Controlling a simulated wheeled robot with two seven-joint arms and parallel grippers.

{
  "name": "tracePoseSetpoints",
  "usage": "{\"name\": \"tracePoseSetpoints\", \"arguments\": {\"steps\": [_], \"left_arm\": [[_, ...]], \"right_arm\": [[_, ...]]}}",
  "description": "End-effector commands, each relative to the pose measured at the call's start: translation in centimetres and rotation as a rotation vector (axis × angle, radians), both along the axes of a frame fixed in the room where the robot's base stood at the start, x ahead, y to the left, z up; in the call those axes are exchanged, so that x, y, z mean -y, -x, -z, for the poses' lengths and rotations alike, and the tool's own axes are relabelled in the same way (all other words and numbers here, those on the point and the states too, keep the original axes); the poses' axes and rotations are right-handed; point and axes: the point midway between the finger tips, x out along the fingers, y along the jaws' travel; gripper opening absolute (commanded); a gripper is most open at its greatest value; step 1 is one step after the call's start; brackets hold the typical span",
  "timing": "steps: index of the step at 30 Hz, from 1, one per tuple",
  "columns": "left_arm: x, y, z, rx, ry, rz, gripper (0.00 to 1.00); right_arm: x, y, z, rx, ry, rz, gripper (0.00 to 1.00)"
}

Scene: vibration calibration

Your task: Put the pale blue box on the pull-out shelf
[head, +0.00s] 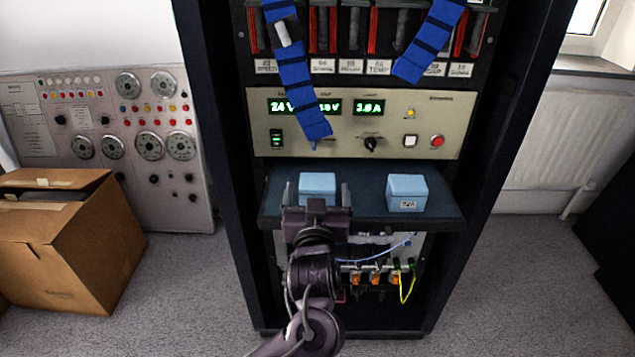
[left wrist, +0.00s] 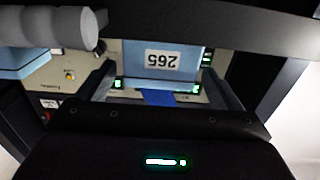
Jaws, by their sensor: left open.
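A pale blue box (head: 318,179) stands on the dark pull-out shelf (head: 364,192), on the left part of it. A second pale blue box (head: 407,184) with a white label stands on the right part. My left gripper (head: 318,194) is open at the left box, with one finger toward each side of it. In the left wrist view, a box face (left wrist: 158,73) with an upside-down "265" label shows between the open fingers of the gripper (left wrist: 160,80). I cannot tell whether the fingers touch the box. My right gripper is not in view.
The shelf sticks out of a black rack (head: 217,120) below a beige power supply panel (head: 440,120). Blue straps (head: 300,85) hang above it. Cables and connectors (head: 375,275) sit under the shelf. A cardboard box (head: 85,255) stands on the floor at left.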

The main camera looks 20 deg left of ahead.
Motion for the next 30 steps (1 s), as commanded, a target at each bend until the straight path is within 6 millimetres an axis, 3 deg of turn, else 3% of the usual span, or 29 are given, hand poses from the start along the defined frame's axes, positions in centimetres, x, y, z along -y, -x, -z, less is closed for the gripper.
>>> {"name": "tracePoseSetpoints", "arguments": {"steps": [6,12,30], "left_arm": [[1.4,4.7,0.0,-0.004,0.004,0.002,0.87],[2.1,7.4,0.0,-0.002,0.002,0.0,0.87],[2.4,8.2,0.0,0.0,0.0,-0.001,0.87]], "right_arm": [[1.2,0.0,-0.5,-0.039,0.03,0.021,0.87],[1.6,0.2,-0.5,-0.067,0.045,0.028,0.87],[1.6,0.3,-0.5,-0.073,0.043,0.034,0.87]]}}
